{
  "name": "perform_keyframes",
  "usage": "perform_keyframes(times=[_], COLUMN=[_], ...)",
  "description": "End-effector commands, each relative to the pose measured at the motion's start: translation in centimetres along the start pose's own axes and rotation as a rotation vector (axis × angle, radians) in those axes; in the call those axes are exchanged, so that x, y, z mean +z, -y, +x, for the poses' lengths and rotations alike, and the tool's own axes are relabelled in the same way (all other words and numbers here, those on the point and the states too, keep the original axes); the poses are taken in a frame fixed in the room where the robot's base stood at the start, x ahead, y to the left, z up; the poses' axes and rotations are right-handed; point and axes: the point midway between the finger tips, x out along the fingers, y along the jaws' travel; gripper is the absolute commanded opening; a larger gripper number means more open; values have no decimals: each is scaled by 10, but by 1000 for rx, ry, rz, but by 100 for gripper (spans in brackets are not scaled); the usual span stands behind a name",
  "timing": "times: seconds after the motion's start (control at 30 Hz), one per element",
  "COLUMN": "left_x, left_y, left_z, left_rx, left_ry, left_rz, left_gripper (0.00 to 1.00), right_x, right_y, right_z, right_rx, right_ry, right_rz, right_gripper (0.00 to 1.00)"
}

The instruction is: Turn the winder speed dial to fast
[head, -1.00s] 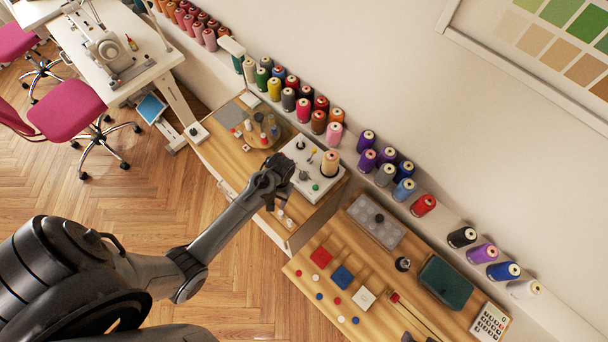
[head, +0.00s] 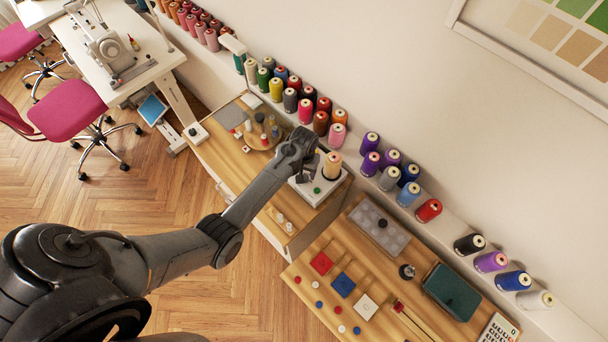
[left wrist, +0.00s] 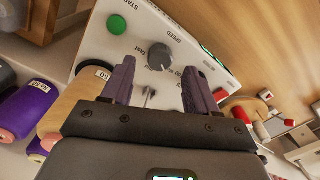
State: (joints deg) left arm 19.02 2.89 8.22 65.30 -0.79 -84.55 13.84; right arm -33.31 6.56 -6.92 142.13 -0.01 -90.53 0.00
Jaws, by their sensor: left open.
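The winder (head: 322,190) is a white box on the wooden bench, partly hidden by my left arm in the head view. In the left wrist view its white panel (left wrist: 98,45) carries a grey round speed dial (left wrist: 160,57) under the word SPEED, with "fast" printed beside it. A green button (left wrist: 117,26) and a red button (left wrist: 220,95) are also on the panel. My left gripper (left wrist: 160,75) is open over the panel, its two fingers apart on either side of the dial. Contact with the dial cannot be told. My right gripper is not in view.
A cream thread cone (head: 332,165) stands on the winder close to my left gripper. A purple spool (left wrist: 27,110) shows at the left in the wrist view. Several spools line the shelf behind. A lower bench (head: 310,292) holds coloured squares and a green box (head: 451,291).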

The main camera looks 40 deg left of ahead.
Motion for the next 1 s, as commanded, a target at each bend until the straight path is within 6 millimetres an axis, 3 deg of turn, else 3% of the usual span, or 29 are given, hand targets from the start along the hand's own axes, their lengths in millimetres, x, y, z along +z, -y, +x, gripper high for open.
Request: perform_keyframes(times=[0.1, 0.3, 0.67, 1.0], left_x=[0, 0, 0, 0], left_y=[0, 0, 0, 0], left_z=[17, 31, 34, 34], left_rx=[-1, 0, 0, 0], left_ry=[1, -1, -1, 0], left_rz=[0, 0, 0, 0], left_gripper=[59, 59, 59, 7], right_x=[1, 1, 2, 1], right_y=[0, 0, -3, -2], right_z=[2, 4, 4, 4], right_rx=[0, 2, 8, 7], right_ry=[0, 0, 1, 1], right_rz=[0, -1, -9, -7], right_gripper=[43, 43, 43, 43])
